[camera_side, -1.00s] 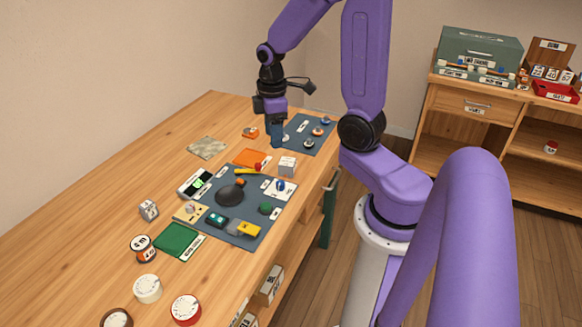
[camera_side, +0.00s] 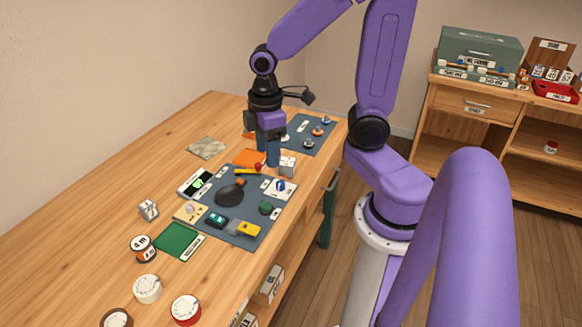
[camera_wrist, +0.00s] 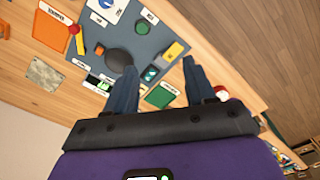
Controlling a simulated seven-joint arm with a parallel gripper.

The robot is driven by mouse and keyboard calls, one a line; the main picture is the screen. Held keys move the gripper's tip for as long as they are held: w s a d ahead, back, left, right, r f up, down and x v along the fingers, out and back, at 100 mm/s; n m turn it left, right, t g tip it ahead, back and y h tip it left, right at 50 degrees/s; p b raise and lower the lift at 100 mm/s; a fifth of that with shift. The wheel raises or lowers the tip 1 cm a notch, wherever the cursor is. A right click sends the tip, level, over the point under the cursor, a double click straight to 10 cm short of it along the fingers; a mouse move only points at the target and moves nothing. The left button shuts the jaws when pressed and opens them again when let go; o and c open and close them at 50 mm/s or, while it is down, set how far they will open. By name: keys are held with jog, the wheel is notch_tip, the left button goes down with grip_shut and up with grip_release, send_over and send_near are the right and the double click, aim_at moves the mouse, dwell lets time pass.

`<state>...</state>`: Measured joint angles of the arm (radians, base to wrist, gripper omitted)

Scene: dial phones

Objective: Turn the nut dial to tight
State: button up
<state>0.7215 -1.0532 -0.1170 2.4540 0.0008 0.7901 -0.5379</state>
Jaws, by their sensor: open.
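A white panel with a blue knob (camera_side: 281,185) lies on the grey-blue mat (camera_side: 262,228); it may be the nut dial, but its lettering is too small to read. The blue knob also shows at the top of the wrist view (camera_wrist: 105,4). My gripper (camera_side: 267,157) is open and empty, fingers pointing down, above the table just beyond that panel and apart from it. In the wrist view my gripper (camera_wrist: 160,66) has its two blue fingers spread.
The mat also holds a dark round piece (camera_side: 230,194), a green knob (camera_side: 265,208) and a yellow block (camera_side: 249,230). A second mat (camera_side: 302,127) with several small knobs lies behind my gripper. Loose round dials (camera_side: 148,288) stand at the near end. The table's left side is mostly clear.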

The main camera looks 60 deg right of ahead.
jog(key=s+a+r+n, duration=0.1)
jog(key=s+a, duration=0.5)
jog(key=s, duration=0.2)
jog(key=shift+s+a+r+n, duration=0.15)
jog(key=shift+s+r+n, duration=0.15)
jog(key=shift+r+n, duration=0.1)
dwell(0.4)
jog(key=shift+n, duration=0.4)
jog(key=shift+s+a+r, duration=0.1)
jog(key=shift+s+a, duration=0.1)
jog(key=shift+s, duration=0.6)
jog(key=shift+s+a+r, duration=0.15)
jog(key=shift+s, duration=0.65)
jog(key=shift+s+a+r, duration=0.1)
jog(key=shift+s+a, duration=0.1)
jog(key=shift+s, duration=0.6)
